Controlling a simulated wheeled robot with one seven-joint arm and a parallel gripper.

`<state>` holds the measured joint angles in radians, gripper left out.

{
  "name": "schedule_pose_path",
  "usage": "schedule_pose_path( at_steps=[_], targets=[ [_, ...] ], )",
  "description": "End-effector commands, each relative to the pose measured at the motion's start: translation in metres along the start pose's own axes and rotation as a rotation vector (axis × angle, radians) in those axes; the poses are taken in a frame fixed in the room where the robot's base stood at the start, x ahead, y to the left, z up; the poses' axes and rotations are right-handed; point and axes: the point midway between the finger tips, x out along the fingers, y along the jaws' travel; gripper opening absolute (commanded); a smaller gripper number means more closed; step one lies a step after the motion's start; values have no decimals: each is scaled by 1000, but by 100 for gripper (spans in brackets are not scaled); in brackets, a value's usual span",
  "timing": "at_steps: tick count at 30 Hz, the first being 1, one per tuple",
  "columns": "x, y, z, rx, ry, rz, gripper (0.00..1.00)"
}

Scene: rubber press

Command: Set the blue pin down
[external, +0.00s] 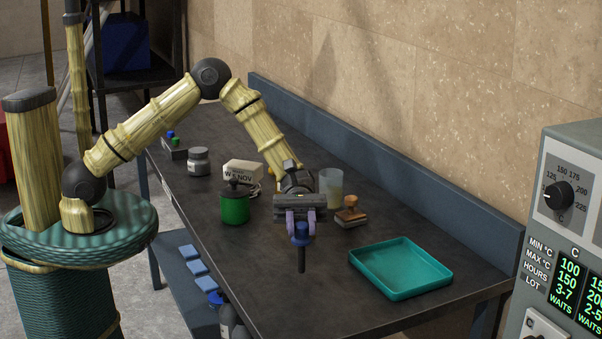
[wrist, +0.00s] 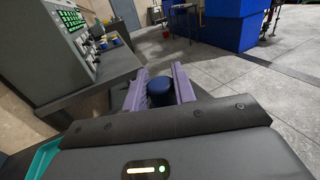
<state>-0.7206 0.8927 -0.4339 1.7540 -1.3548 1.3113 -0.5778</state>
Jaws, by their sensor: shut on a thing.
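The blue pin has a blue head (external: 301,234) and a dark shaft pointing down. My gripper (external: 301,216) is shut on it by the head, near the middle of the dark table (external: 250,284). The pin hangs upright, and its lower end looks close to the table top; I cannot tell if it touches. In the wrist view the round blue head of the pin (wrist: 160,91) sits between the two purple fingers of my gripper (wrist: 160,86). The shaft is hidden there.
A teal tray (external: 400,268) lies to the right. A green pot (external: 235,205), a white box (external: 243,172), a clear beaker (external: 331,188) and a wooden stamp (external: 351,213) stand behind my gripper. The front table top is clear.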

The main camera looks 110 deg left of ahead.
Motion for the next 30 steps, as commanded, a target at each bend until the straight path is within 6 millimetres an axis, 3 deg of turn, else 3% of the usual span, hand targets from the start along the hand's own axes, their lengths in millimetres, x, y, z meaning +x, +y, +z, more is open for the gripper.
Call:
schedule_pose_path(
  at_steps=[9, 20, 21, 23, 24, 30],
  targets=[
    [0, 0, -36, -2, -1, 0, 0],
    [0, 0, -39, -1, -1, 0, 0],
    [0, 0, -39, -1, 0, 0, 32],
    [0, 0, -39, -1, 0, 0, 44],
    [0, 0, -39, -1, 0, 0, 48],
    [0, 0, -39, -1, 0, 0, 48]
  ],
)
